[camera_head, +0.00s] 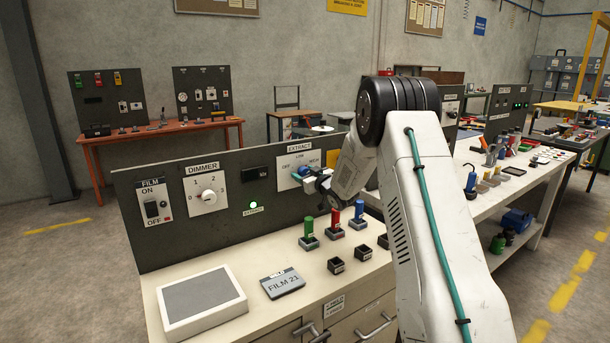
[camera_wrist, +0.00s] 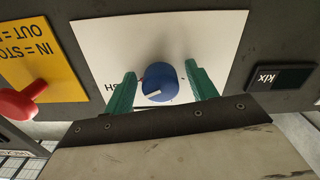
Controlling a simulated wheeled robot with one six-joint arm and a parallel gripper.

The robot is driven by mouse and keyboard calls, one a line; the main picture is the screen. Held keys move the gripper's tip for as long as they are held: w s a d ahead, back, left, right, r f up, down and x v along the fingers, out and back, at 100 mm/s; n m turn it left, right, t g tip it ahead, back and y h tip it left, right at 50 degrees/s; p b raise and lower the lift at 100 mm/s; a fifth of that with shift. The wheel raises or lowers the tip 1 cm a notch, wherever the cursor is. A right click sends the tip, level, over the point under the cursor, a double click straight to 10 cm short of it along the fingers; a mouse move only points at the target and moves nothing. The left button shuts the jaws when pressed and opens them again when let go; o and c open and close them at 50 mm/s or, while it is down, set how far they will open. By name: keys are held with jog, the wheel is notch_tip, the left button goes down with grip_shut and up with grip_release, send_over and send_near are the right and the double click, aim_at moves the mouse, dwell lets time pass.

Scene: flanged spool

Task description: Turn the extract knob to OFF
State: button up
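The extract knob (camera_wrist: 160,82) is blue with a short white mark, on a white plate (camera_wrist: 215,28) that appears upside down in the wrist view. In the head view the plate (camera_head: 312,160) is labelled EXTRACT, with OFF at left, LOW at top and HIGH at right, partly hidden by my arm. My gripper (camera_wrist: 163,76) has its two green fingers on either side of the knob. The fingers are apart, with a gap visible on the right side; contact on the left is unclear. Which setting the mark points to is unclear.
A dimmer dial (camera_head: 208,196) and a film switch (camera_head: 154,207) are on the same panel. A red knob (camera_wrist: 22,102) sits by a yellow label (camera_wrist: 40,60). Below are green, red and blue handled pieces (camera_head: 308,228), a film box (camera_head: 282,283) and a light pad (camera_head: 200,300).

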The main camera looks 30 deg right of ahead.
jog(key=c, duration=0.9)
jog(key=shift+n, duration=0.4)
jog(key=n, duration=0.5)
jog(key=shift+d, duration=0.1)
jog(key=n, duration=0.5)
jog(key=shift+n, duration=0.4)
jog(key=n, duration=0.3)
jog(key=shift+n, duration=0.4)
jog(key=n, duration=0.3)
jog(key=shift+n, duration=0.3)
jog(key=n, duration=0.6)
jog(key=shift+n, duration=0.6)
